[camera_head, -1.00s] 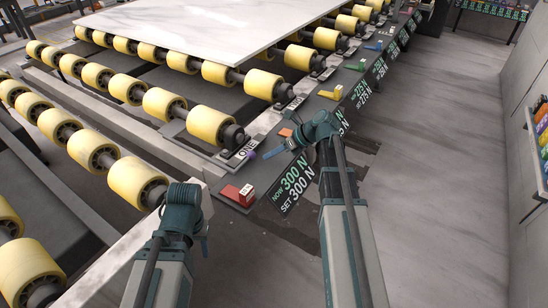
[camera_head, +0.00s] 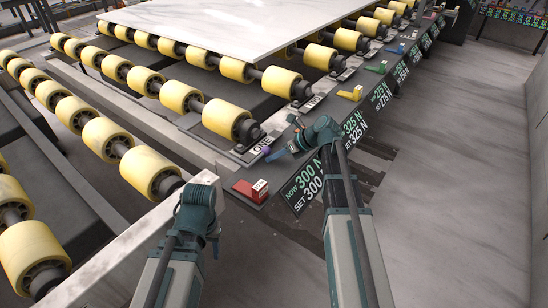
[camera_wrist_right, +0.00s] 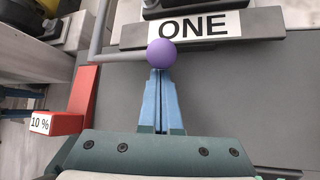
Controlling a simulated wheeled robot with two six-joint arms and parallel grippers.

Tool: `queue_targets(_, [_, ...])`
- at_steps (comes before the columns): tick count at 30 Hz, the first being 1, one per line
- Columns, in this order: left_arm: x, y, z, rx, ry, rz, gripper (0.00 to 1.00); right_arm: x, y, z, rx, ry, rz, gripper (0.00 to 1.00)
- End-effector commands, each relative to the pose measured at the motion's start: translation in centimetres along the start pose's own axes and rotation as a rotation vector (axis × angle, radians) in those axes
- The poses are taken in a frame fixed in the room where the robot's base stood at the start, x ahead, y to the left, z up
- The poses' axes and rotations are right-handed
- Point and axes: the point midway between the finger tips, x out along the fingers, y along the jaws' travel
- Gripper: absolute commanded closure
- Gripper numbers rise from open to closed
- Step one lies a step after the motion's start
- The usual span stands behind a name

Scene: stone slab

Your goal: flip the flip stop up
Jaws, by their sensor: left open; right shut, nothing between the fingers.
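A purple ball knob (camera_wrist_right: 161,53) sits on a thin grey rod (camera_wrist_right: 98,38) beside the plate marked ONE (camera_wrist_right: 200,27). I take this for the flip stop's lever, but its hinge is not clear. The knob also shows small in the head view (camera_head: 266,150). My right gripper (camera_wrist_right: 161,72) is shut and empty, its blue fingertips right at the near side of the knob. Whether they touch it I cannot tell. In the head view the right gripper (camera_head: 275,155) is beside the knob. My left gripper (camera_head: 216,242) hangs low at the left, away from the knob, its fingers mostly hidden.
A red block marked 10 % (camera_wrist_right: 65,122) stands left of my right gripper. Yellow rollers (camera_head: 225,118) carry a white stone slab (camera_head: 220,25). The floor at right (camera_head: 450,200) is clear.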

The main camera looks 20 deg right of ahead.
Motion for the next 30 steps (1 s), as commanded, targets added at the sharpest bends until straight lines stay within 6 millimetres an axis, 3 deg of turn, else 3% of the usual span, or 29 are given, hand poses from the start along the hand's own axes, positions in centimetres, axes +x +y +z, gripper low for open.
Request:
queue_targets(20, [-2.0, -0.2, 0.1, 0.0, 0.0, 0.001, 0.5, -0.9, 0.6, 0.9, -0.09, -0.001, -0.095, 1.0])
queue_targets(30, [-4.1, -0.4, 0.2, 0.0, 0.0, 0.001, 0.5, -2.1, 1.6, 1.9, -0.208, -0.001, -0.221, 1.0])
